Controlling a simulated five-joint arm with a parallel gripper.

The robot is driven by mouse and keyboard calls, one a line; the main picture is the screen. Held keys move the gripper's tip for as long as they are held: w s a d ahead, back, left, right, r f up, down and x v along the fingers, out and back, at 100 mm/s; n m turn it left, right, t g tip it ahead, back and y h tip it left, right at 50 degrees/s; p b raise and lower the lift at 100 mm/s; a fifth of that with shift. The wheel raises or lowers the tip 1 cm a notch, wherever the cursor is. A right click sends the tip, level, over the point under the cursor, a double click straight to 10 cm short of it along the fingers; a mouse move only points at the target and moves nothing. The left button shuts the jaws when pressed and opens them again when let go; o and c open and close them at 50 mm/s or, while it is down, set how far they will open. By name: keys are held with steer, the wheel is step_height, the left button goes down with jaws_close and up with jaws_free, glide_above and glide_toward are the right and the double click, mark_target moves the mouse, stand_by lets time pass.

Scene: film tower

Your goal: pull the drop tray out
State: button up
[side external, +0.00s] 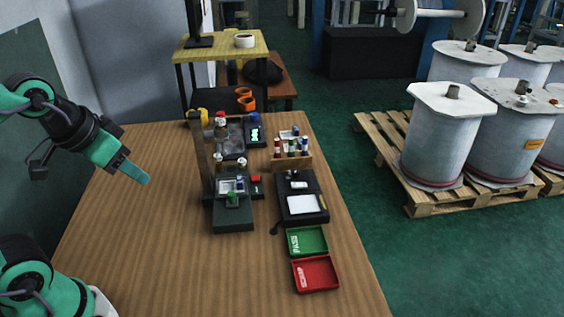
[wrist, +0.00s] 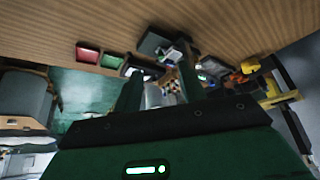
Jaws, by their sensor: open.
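A dark test stand with an upright column (side external: 202,150) stands mid-table in the side external view. A dark, flat tray-like part (side external: 233,222) sits at its near foot, with a small green-topped piece on it. I cannot tell for sure whether this is the drop tray or how far it sticks out. My gripper (side external: 140,176) is in the air to the left of the stand, well apart from it. It is open and empty. In the wrist view my gripper (wrist: 160,92) shows two spread fingers, with the dark stand (wrist: 155,43) small and far beyond them.
A green tray (side external: 307,241) and a red tray (side external: 316,274) lie right of the stand. A black scale (side external: 301,205) and a rack of small vials (side external: 291,160) are behind them. The wooden table (side external: 150,240) is clear at left and front.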

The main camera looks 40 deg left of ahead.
steer(key=w, duration=0.1)
steer(key=g, duration=0.1)
glide_toward(231, 194)
steer(key=shift+w+a+f, duration=0.1)
steer(key=shift+w+f, duration=0.15)
steer(key=shift+f, duration=0.15)
steer(key=shift+f, duration=0.1)
steer(key=shift+x, duration=3.8)
jaws_close()
